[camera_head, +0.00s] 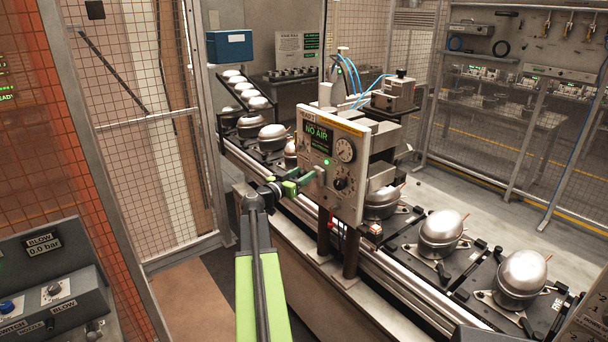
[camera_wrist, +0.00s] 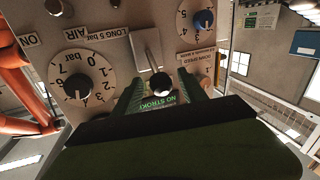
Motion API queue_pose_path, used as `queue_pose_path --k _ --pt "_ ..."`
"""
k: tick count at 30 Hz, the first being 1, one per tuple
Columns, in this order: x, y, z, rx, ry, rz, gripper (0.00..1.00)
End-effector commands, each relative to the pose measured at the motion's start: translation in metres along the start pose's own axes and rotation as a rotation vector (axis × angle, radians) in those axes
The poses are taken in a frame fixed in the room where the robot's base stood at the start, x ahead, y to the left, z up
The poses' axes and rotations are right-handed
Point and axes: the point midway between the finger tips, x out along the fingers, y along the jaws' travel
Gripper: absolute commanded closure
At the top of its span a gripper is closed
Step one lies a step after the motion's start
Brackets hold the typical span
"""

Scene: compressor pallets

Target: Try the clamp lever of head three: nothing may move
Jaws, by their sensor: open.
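The head panel (camera_head: 352,192) is a pale upright plate with a dark screen that reads NO AIR, a gauge and a knob. My gripper (camera_head: 302,182) is at the panel's lower left. In the wrist view, a metal lever (camera_wrist: 153,52) with a dark ball end (camera_wrist: 162,85) stands out from a slotted plate. My gripper (camera_wrist: 161,78) has its two green fingers apart, one on each side of the ball. I cannot tell whether either finger touches it. A green label reading NO STROKE shows between the fingers. The head's number is too small to read surely.
A numbered dial (camera_wrist: 82,88) lies left of the lever and a blue knob (camera_wrist: 204,20) lies upper right. Silver compressors (camera_head: 441,230) sit on dark pallets along the conveyor rail (camera_head: 395,292). Mesh fencing (camera_head: 130,120) stands at left. A control box (camera_head: 50,285) is at lower left.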

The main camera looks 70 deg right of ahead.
Motion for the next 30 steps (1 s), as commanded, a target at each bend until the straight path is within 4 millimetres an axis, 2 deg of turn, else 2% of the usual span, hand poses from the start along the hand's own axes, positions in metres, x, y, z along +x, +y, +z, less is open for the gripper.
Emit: queue_pose_path --k 10,21,30 --pt "0.0054 0.0008 0.0001 0.000 0.000 0.000 0.52" --pt "0.0055 0.0015 0.0002 0.000 0.000 0.002 1.00" --pt "0.0058 0.0026 0.0004 0.000 -0.001 0.004 1.00"
